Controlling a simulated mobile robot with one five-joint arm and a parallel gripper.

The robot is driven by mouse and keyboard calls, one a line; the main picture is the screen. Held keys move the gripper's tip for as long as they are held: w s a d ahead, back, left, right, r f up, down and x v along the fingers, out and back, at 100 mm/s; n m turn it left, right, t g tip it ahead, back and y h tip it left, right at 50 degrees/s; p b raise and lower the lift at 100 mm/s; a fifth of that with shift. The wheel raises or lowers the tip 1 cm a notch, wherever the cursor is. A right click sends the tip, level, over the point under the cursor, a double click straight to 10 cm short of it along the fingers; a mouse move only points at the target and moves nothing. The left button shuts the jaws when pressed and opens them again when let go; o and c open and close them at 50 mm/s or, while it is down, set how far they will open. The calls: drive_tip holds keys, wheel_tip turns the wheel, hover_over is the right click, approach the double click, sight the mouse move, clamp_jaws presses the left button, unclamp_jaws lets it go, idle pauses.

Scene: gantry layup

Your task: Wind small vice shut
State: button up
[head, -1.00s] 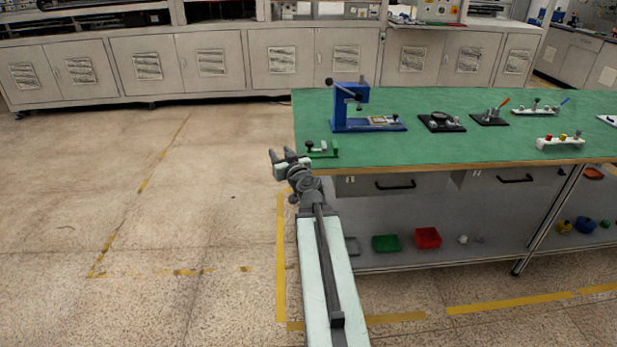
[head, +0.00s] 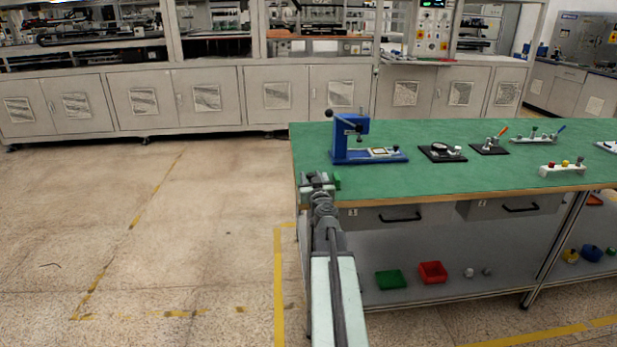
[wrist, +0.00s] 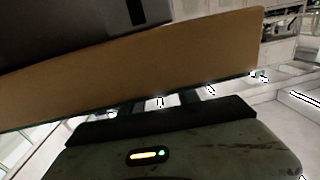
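The small green vice (head: 337,183) sits at the near left corner of the green bench top. Only its right end shows in the head view; my gripper and wrist hide the rest, including its handle. My gripper (head: 318,179) is right at the vice's left side, by the bench corner. I cannot tell whether it touches the vice. Its fingers are too small and dark there to read. In the wrist view the gripper's body fills the bottom, and the vice cannot be made out.
The wooden bench edge (wrist: 130,65) crosses close in front of the wrist camera. A blue press (head: 352,140) stands behind the vice, with black fixtures (head: 442,152) to its right. Drawers and a shelf with a green tray (head: 390,280) and a red bin (head: 433,272) are below. Floor left is clear.

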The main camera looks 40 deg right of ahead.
drive_tip(key=shift+a, duration=0.15)
clamp_jaws()
